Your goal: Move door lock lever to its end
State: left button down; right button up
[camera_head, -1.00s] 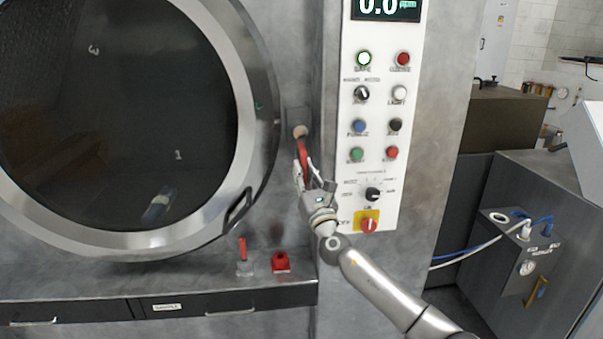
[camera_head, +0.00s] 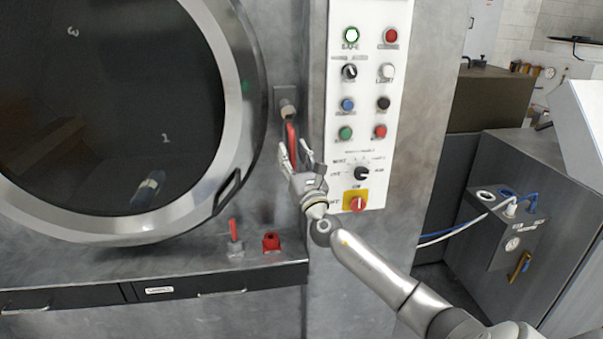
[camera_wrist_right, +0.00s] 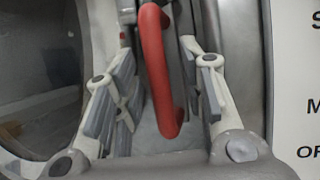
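The red door lock lever (camera_head: 291,135) hangs downward from a pale round pivot (camera_head: 288,111) on the metal panel, between the round door and the control panel. In the right wrist view, the lever (camera_wrist_right: 159,75) is a curved red bar running down the middle. My right gripper (camera_head: 296,150) reaches up to the lever's lower end from below. It is open, with one finger on each side of the lever, and gaps show between the bar and both fingers (camera_wrist_right: 160,90). My left gripper is out of view.
The round glass door (camera_head: 110,110) with its metal rim is left of the lever. The white control panel (camera_head: 367,95) with buttons is close on the right. A small red upright handle (camera_head: 233,229) and red block (camera_head: 271,241) sit on the ledge below.

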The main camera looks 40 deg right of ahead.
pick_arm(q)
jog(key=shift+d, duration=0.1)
pick_arm(e)
jog(key=v, duration=1.1)
jog(key=shift+s+f, duration=0.1)
jog(key=shift+f, duration=0.05)
